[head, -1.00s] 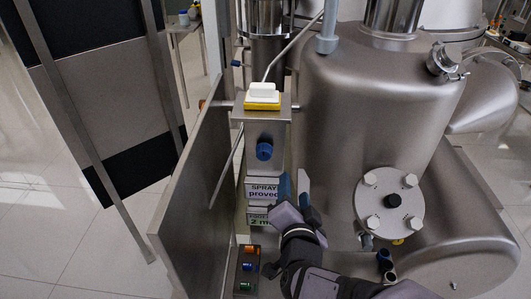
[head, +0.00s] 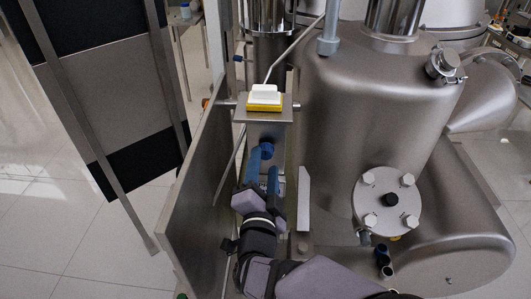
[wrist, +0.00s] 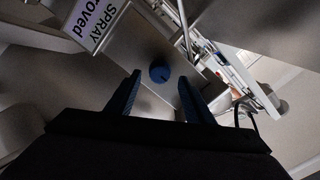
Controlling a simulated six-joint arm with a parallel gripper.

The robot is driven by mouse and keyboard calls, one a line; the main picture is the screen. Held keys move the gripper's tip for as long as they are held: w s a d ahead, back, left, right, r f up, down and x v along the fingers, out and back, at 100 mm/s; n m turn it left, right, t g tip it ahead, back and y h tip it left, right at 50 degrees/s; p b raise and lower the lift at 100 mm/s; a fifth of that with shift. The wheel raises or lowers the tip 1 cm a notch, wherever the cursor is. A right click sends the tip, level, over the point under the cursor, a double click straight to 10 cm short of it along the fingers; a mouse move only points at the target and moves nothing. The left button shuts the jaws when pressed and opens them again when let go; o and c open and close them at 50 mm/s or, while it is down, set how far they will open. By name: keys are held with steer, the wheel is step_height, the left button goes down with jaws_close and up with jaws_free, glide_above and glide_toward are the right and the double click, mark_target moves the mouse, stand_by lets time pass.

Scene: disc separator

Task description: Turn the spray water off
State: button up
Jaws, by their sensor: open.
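A round blue knob (head: 267,150) sits on the front of a narrow steel post below a small shelf. My gripper (head: 263,178) is open just below the knob in the head view, its two blue fingers pointing up toward it. In the wrist view the blue knob (wrist: 159,73) shows beyond and between the two fingertips (wrist: 160,80), apart from them. The label reading "SPRAY" (wrist: 100,22) shows at the upper left of the wrist view; in the head view my arm hides it. The knob's turn position is too small to tell.
A steel panel (head: 205,165) stands close on the left of my gripper. A large steel tank (head: 375,90) with a bolted round flange (head: 388,200) stands on the right. A white and yellow block (head: 264,98) rests on the shelf above the knob.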

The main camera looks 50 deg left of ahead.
mark_target(266, 155)
steer(key=shift+p+x, duration=0.65)
steer(key=shift+x, duration=1)
steer(key=c, duration=1)
